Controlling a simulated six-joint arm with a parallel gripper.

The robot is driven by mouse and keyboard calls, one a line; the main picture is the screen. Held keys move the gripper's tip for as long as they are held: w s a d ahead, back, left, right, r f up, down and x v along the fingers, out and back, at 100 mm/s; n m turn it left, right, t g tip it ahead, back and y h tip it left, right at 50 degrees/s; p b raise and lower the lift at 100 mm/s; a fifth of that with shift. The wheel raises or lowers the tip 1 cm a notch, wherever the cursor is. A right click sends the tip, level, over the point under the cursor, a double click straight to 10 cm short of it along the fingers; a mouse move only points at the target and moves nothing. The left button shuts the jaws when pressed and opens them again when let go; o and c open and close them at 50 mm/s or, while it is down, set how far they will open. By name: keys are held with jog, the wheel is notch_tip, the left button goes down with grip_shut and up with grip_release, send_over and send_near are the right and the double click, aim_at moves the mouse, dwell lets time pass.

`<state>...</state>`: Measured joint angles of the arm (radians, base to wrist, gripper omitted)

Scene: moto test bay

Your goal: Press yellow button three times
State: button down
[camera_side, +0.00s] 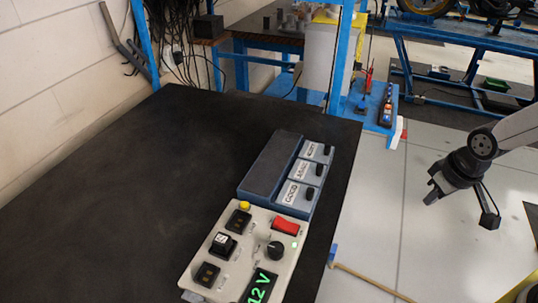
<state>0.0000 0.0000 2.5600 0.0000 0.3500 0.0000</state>
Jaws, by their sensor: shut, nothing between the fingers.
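The yellow button (244,206) is a small round knob at the top left corner of a beige control panel (222,242) lying on the black table. My gripper (431,198) hangs at the right of the view, past the table's right edge. It is well apart from the button and the panel. Its fingers look closed together, with nothing held.
The panel also carries a red switch (285,226), a black knob (275,249), black switches and a green "12 V" display (260,287). Behind it lies a blue-grey box (268,166) with labelled levers. The table's left side (120,200) is clear. A blue post (341,55) stands behind.

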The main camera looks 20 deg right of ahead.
dwell(0.8)
notch_tip(320, 180, up, 7)
jog(key=m+t+y, duration=0.4)
jog(key=m+t, duration=0.2)
jog(key=m, duration=1.6)
send_over(248, 206)
jog(key=shift+f, duration=0.1)
jog(key=shift+f, duration=0.45)
jog(key=shift+f, duration=3.9)
jog(key=shift+f, duration=0.1)
